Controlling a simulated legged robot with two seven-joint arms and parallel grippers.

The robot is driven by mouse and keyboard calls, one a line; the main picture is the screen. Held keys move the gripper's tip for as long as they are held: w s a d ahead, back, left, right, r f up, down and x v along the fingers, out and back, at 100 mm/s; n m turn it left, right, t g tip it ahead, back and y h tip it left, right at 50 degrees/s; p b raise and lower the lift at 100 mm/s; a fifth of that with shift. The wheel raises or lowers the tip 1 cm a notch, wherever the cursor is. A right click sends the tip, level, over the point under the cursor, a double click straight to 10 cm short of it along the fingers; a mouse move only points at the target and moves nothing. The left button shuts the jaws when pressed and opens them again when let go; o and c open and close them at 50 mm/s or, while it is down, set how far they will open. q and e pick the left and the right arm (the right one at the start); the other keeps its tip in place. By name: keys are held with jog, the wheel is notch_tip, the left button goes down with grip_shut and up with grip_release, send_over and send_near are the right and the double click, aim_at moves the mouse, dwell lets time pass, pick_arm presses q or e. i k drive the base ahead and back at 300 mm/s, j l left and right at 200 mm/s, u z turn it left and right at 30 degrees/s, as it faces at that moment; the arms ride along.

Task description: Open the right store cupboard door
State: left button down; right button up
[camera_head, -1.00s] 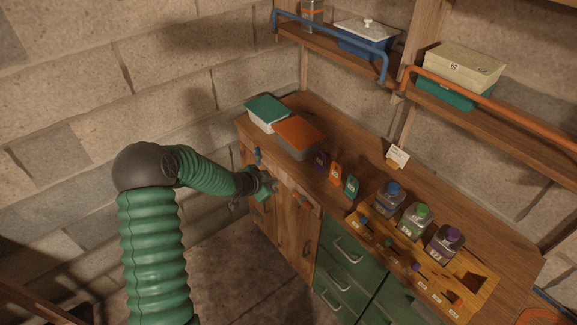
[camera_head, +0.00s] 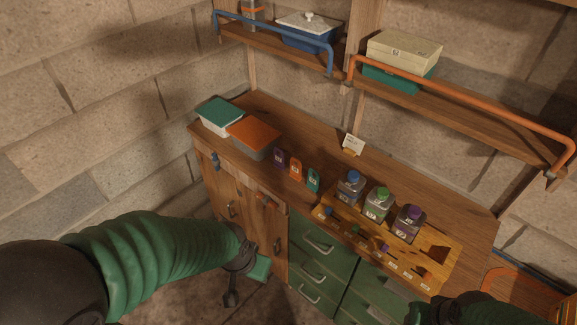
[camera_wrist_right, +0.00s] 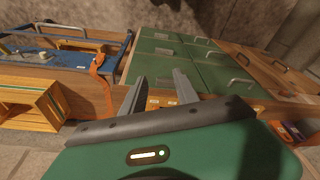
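The store cupboard has two wooden doors left of the green drawers. The right door (camera_head: 262,232) looks shut and has a dark upright handle (camera_head: 277,245). An orange catch (camera_head: 266,199) lies sideways above it. The left door (camera_head: 216,188) also looks shut, with its own handle (camera_head: 231,208) and an upright blue catch (camera_head: 215,160). My left gripper (camera_head: 246,278) hangs in front of the doors, low and left of the right handle, apparently apart from it; its finger gap is unclear. My right gripper (camera_wrist_right: 160,88) is open and empty, facing the green drawers.
Green drawers (camera_head: 318,268) with metal handles adjoin the right door. The worktop (camera_head: 335,165) carries lidded boxes (camera_head: 253,135), small coloured packs and a wooden rack (camera_head: 440,252) with several bottles. Shelves with blue and orange rails (camera_head: 455,92) hang above.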

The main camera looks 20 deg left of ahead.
aim_at(265, 225)
jog(key=j+u, duration=0.3)
jog(key=u, duration=0.2)
jog(key=j+u, duration=0.3)
jog(key=u, duration=0.2)
